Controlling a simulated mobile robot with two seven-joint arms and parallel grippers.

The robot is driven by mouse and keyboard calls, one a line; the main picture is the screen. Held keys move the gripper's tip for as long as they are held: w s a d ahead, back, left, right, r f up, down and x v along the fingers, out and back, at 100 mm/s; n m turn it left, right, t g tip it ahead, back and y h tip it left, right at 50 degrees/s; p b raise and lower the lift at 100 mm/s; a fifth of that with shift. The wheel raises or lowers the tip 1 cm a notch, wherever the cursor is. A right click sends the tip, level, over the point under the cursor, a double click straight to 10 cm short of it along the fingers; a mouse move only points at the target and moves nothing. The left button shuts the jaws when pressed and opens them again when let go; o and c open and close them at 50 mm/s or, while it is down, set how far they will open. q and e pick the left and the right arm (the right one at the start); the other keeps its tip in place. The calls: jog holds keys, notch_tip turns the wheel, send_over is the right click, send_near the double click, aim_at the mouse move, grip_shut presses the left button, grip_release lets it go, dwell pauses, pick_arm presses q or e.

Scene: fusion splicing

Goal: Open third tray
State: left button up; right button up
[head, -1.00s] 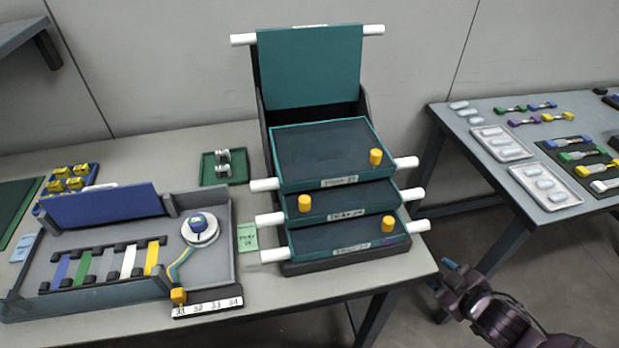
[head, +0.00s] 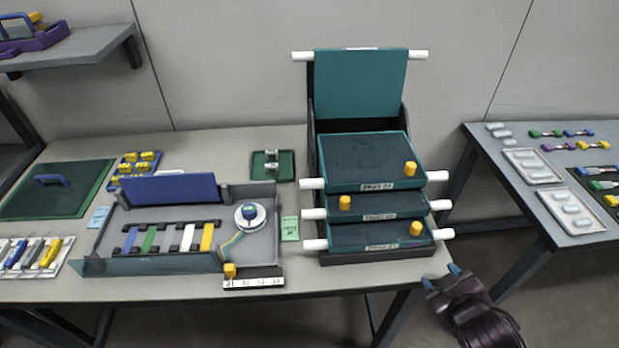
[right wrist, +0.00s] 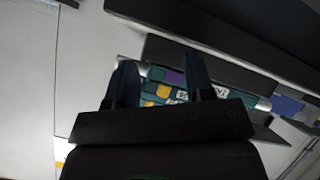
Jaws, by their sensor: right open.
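A dark organizer holds a stack of teal trays with white side pegs. One teal panel (head: 361,84) stands upright at the top. Below it three trays lie roughly flat, stepped toward the front: an upper one (head: 350,160), a middle one (head: 385,203) and a lowest one (head: 365,237). Each has a yellow knob and a label too small to read surely. My right gripper (head: 442,277) is open and empty, below and right of the lowest tray's right peg, apart from it. In the right wrist view its two fingers (right wrist: 163,80) are spread, with the stack beyond. My left gripper is out of view.
A splice box with coloured strips (head: 165,238), a blue flap and a white spool (head: 250,216) sits left of the stack. A small green tray (head: 285,172) lies behind it. A second table (head: 480,160) stands right, with a gap between tables.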

jog(key=w+a+r+n+t+y+p, duration=0.1)
jog(key=w+a+r+n+t+y, duration=0.25)
jog(key=w+a+r+n, duration=0.35)
jog(key=w+a+r+n+t+y+p, duration=0.1)
jog(key=w+a+r+n+t+y, duration=0.35)
jog(key=r, duration=0.45)
jog(key=s+a+r+n+g+y, duration=0.1)
jog(key=a+r+n+g+y, duration=0.4)
jog(key=n, duration=0.5)
jog(key=s+a+r+n+g+y, duration=0.1)
jog(key=a+r+n+g+y, duration=0.1)
jog(key=a+n+g+y, duration=0.7)
jog(key=n+g+h+p, duration=0.3)
jog(key=n+h, duration=1.4)
jog(key=n, duration=0.2)
send_near(312, 181)
jog(key=shift+m+g, duration=0.25)
jog(key=shift+g, duration=0.05)
jog(key=x, duration=0.9)
jog(key=shift+w+f, duration=0.1)
jog(key=shift+w, duration=0.2)
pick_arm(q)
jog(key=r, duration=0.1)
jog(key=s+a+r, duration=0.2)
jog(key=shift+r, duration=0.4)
